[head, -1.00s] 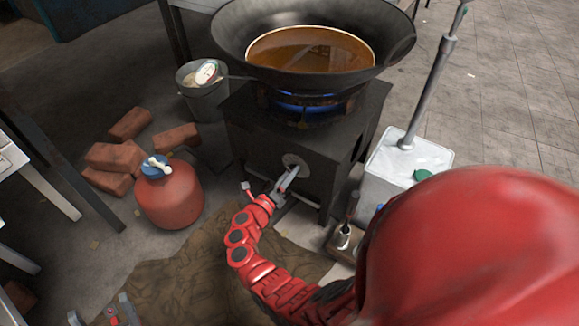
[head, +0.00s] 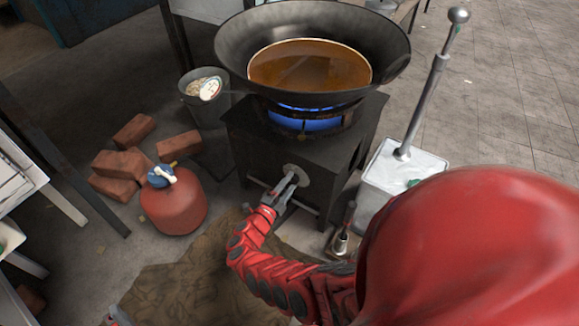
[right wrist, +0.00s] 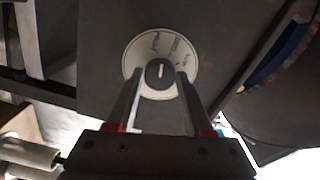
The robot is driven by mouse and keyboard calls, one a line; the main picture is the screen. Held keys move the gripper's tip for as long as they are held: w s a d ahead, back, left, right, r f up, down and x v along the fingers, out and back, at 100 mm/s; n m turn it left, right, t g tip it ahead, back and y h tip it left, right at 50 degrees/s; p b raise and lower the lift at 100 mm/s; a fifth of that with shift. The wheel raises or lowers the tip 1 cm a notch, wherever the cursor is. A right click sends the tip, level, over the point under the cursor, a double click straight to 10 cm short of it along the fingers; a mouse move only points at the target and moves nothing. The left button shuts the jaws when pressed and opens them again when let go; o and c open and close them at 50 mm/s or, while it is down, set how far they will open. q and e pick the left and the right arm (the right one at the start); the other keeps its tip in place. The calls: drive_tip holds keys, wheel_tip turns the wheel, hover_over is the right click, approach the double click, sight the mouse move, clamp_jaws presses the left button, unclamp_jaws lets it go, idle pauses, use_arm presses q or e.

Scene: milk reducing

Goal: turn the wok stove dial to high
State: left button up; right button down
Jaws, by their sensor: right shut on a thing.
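The wok stove (head: 285,150) is a dark box with blue flame (head: 305,122) under the wok (head: 320,45). Its dial plate (head: 303,172) is a pale disc on the front face. In the right wrist view, the black dial knob (right wrist: 160,72) sits at the disc's centre with its white line roughly upright in the picture. The disc's markings are too small to read. My right gripper (head: 284,187) is at the dial, its fingers on both sides of the knob, shut on it.
The wok holds brown liquid. A red gas canister (head: 172,205) and several bricks (head: 115,170) lie left of the stove, with a bucket (head: 205,98) behind. A white box (head: 405,170) with a metal lever stands to the right. A brown cloth (head: 190,285) covers the floor in front.

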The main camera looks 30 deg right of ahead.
drive_tip(key=shift+d+r+n, duration=0.15)
drive_tip(key=shift+n, duration=1.15)
drive_tip(key=shift+n+p, duration=0.3)
drive_tip(key=shift+c, duration=1.4)
unclamp_jaws()
